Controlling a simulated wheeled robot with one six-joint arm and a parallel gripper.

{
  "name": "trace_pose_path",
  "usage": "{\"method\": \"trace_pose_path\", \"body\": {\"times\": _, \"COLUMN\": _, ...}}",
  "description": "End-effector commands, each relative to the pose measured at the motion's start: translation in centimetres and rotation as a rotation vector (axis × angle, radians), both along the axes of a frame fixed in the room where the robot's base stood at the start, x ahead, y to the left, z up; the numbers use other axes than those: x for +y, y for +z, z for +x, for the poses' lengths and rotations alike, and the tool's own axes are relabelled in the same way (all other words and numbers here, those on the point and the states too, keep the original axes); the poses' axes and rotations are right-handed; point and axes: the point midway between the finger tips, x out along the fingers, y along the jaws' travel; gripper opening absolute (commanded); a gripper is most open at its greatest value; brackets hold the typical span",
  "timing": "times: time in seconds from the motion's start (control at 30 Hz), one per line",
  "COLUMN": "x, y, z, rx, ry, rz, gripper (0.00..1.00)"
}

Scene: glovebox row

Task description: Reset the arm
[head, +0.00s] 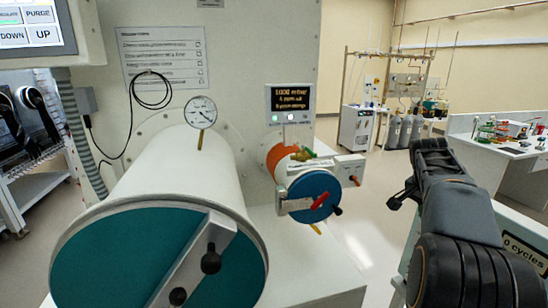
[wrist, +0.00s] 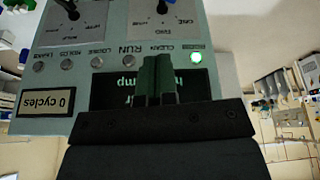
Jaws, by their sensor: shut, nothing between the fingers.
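My arm rises at the right of the head view, bent upward. My gripper (head: 431,146) is at its upper end, clear of the large chamber and the bench behind. In the wrist view my gripper (wrist: 157,75) shows two dark green fingers side by side, shut with nothing between them. Behind them is a pale green control panel (wrist: 50,82), seen upside down, with knobs, a row of round buttons, a lit green lamp (wrist: 197,58) and a "0 cycles" display (wrist: 47,103). The fingers overlap a dark display; contact cannot be told.
A large white cylinder with a teal door (head: 110,262) fills the left front. A smaller port with a blue door (head: 314,195) and red handle sits beside it. A gauge (head: 201,112) stands above. A white bench (head: 480,165) with small items is at right. Open floor lies between.

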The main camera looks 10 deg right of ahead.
Motion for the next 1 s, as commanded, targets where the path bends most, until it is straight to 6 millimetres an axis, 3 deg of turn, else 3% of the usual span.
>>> {"method": "trace_pose_path", "body": {"times": 0.07, "x": -0.1, "y": -0.2, "z": 0.4, "rx": 0.004, "ry": 0.069, "rz": -0.009, "gripper": 0.00}}
{"method": "trace_pose_path", "body": {"times": 0.13, "x": 0.5, "y": -2.9, "z": 0.3, "rx": 0.045, "ry": 0.173, "rz": 0.020, "gripper": 0.00}}
{"method": "trace_pose_path", "body": {"times": 0.23, "x": 3.5, "y": -5.2, "z": -0.7, "rx": 0.073, "ry": 0.344, "rz": 0.047, "gripper": 0.00}}
{"method": "trace_pose_path", "body": {"times": 0.37, "x": 10.7, "y": -7.5, "z": -2.3, "rx": 0.080, "ry": 0.625, "rz": 0.062, "gripper": 0.00}}
{"method": "trace_pose_path", "body": {"times": 0.5, "x": 19.1, "y": -9.7, "z": -5.6, "rx": 0.063, "ry": 0.914, "rz": 0.056, "gripper": 0.00}}
{"method": "trace_pose_path", "body": {"times": 0.6, "x": 23.8, "y": -11.2, "z": -8.3, "rx": 0.045, "ry": 1.070, "rz": 0.047, "gripper": 0.00}}
{"method": "trace_pose_path", "body": {"times": 0.7, "x": 27.0, "y": -12.1, "z": -10.6, "rx": 0.021, "ry": 1.168, "rz": 0.041, "gripper": 0.00}}
{"method": "trace_pose_path", "body": {"times": 0.8, "x": 29.0, "y": -12.3, "z": -12.1, "rx": -0.001, "ry": 1.231, "rz": 0.031, "gripper": 0.00}}
{"method": "trace_pose_path", "body": {"times": 1.0, "x": 30.9, "y": -11.1, "z": -12.5, "rx": -0.049, "ry": 1.307, "rz": -0.006, "gripper": 0.00}}
